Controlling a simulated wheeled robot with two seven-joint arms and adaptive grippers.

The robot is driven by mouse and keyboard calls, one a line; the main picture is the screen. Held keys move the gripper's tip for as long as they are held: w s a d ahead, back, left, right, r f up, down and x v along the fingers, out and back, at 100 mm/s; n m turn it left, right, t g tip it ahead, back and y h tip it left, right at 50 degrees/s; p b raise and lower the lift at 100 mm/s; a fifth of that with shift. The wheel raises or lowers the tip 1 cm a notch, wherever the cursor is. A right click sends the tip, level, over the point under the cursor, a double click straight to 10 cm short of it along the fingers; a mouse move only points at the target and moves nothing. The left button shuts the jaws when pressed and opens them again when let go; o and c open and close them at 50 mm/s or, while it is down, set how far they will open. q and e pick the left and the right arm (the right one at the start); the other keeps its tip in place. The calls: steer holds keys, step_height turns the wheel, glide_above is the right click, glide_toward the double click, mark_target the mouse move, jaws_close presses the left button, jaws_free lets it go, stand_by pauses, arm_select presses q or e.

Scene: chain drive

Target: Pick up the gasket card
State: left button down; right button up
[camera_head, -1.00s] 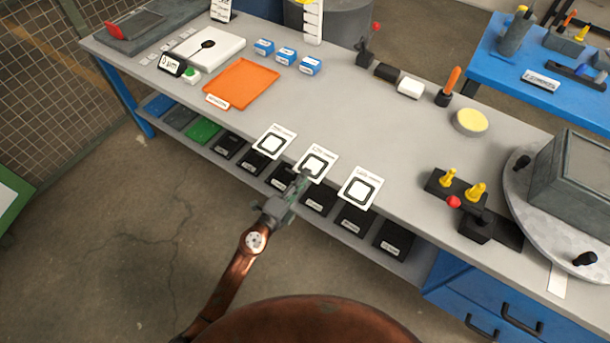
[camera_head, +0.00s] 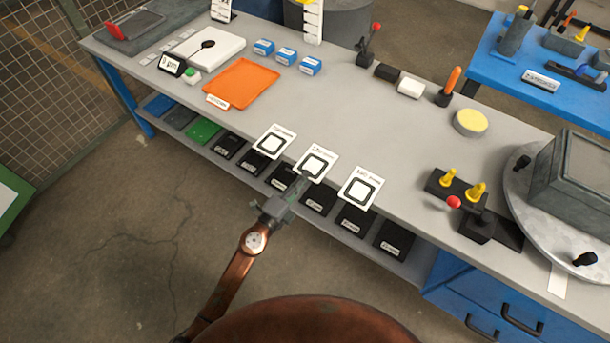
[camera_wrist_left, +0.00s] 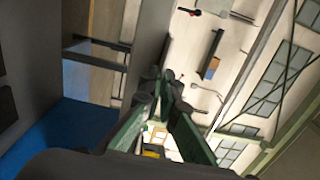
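Three white cards, each with a black square ring, lie in a row along the bench's front edge: the left card (camera_head: 273,142), the middle card (camera_head: 312,166) and the right card (camera_head: 360,188). Their print is too small to read, so I cannot tell which one is the gasket card. My right gripper is not in view.
Black labelled bins (camera_head: 318,200) sit on the shelf below the front edge. An orange tray (camera_head: 242,82) lies to the left on the bench. A black block with yellow knobs (camera_head: 455,187) and a round turntable (camera_head: 520,205) stand to the right. The bench middle is clear.

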arm_select(q)
steer(key=shift+r, duration=0.1)
steer(key=s+a+r+p, duration=0.7)
steer(key=s+a, duration=0.1)
steer(key=s, duration=0.3)
steer(key=shift+s+a+r, duration=0.15)
steer(key=shift+r, duration=0.05)
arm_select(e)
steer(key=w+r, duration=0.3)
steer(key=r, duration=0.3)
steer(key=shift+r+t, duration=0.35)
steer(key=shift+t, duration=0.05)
